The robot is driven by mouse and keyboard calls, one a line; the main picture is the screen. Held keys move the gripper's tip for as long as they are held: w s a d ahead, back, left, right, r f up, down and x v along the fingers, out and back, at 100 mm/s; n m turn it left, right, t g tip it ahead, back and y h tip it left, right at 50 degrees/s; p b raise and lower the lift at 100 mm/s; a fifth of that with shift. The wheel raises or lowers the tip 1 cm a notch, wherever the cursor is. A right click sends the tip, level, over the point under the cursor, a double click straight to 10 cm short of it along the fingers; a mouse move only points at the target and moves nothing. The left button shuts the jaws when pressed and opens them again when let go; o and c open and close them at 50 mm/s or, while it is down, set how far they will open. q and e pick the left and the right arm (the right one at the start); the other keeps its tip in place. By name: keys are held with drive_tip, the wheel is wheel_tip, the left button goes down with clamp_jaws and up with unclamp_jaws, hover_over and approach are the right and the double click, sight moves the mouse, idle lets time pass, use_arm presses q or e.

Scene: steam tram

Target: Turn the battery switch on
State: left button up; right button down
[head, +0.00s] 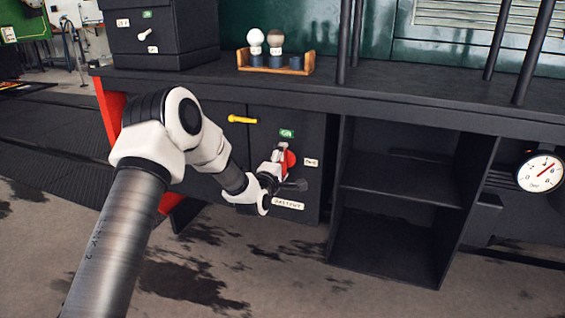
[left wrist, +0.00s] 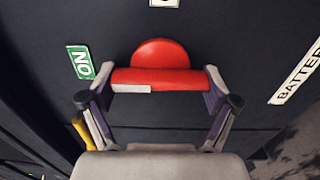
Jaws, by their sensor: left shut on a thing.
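The red battery switch (head: 291,159) is on the dark front panel under the bench. It has a round red disc and a red bar handle (left wrist: 175,79). A white mark sits on the handle's end nearer the green ON label (head: 287,133), which also shows in the left wrist view (left wrist: 80,62). The handle lies upright, the marked end up. A white OFF label (head: 311,162) is to its right and a BATTERY label (head: 288,204) below. My left gripper (head: 280,167) is shut on the handle, a finger at each end. My right gripper is not in view.
A yellow handle (head: 242,119) is on the panel up and left of the switch. Open black shelves (head: 392,190) stand to the right, a round gauge (head: 540,172) beyond them. A wooden rack (head: 302,69) with bulbs and a black box (head: 165,40) stand on the bench.

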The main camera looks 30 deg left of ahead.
use_arm(q)
drive_tip(key=o, duration=0.9)
drive_tip(key=v, duration=1.2)
